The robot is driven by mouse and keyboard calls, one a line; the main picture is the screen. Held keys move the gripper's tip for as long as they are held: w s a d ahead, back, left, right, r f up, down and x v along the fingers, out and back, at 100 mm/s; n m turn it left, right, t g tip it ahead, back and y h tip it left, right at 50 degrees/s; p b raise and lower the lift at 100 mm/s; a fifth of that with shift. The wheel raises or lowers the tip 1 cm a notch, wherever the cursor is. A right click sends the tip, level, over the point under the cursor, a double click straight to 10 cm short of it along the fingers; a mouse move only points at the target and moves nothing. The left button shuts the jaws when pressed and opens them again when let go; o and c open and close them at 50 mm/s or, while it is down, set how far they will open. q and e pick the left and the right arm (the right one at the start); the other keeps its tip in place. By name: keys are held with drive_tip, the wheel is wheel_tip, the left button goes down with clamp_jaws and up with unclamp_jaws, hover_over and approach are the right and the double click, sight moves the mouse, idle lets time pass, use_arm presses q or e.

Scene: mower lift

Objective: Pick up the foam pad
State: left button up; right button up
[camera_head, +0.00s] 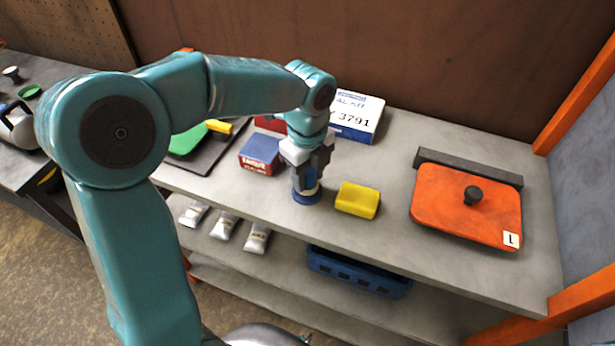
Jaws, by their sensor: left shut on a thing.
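My left gripper (307,160) points down over the grey bench top, left of the yellow block. It is shut on a small round blue-and-white thing (306,197), whose blue base is at or just above the bench; the fingers hide its upper part. A yellow block (357,200), which looks like foam, lies flat on the bench just to the right, apart from the gripper. I cannot tell for sure which of the two is the foam pad. My right gripper is out of view.
A blue-and-red box (261,155) stands left of the gripper, a white box (357,117) behind it. An orange plate with a black knob (473,195) lies at the right. A blue crate (360,272) and several tubes (224,226) are on the shelf below.

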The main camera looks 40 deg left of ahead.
use_arm(q)
wheel_tip(320, 180, up, 18)
drive_tip(key=p, duration=0.1)
drive_tip(key=shift+r+p, duration=0.25)
drive_tip(key=shift+p, duration=0.15)
drive_tip(key=shift+o, duration=1.1)
drive_tip(key=shift+c, duration=0.5)
drive_tip(key=shift+f, duration=0.1)
